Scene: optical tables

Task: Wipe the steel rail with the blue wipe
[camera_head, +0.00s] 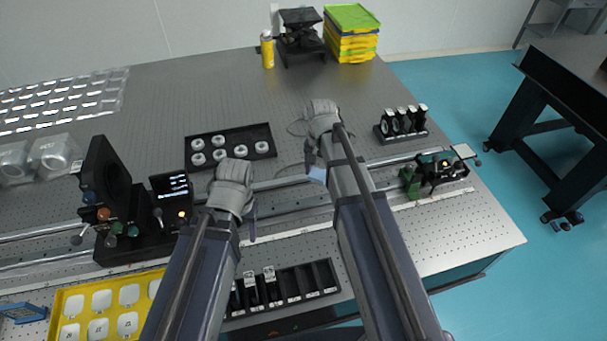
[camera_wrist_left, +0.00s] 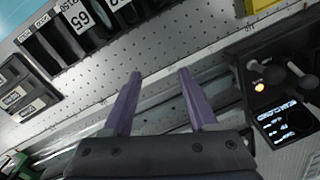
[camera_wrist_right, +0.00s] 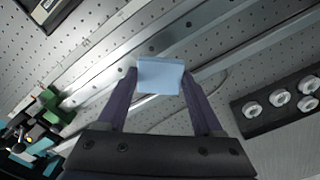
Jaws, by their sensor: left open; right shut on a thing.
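The blue wipe (camera_wrist_right: 160,75) is a small light-blue pad, seen between the fingertips in the right wrist view. It also shows in the head view (camera_head: 318,174), below my right gripper (camera_head: 312,158). My right gripper is shut on it, over or at the steel rail (camera_head: 280,183). I cannot tell whether the wipe touches the rail. The rail is a pair of bright bars running across the table. My left gripper (camera_wrist_left: 160,75) is open and empty, with its purple fingers apart, above the rail area beside the black device with a screen (camera_wrist_left: 285,120).
A black tray with white rings (camera_head: 230,147) lies behind the rail. A green and black mount (camera_head: 437,173) sits on the rail at right. A black slotted rack (camera_head: 290,285) and a yellow tray (camera_head: 62,300) stand in front. Bare table lies at front right.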

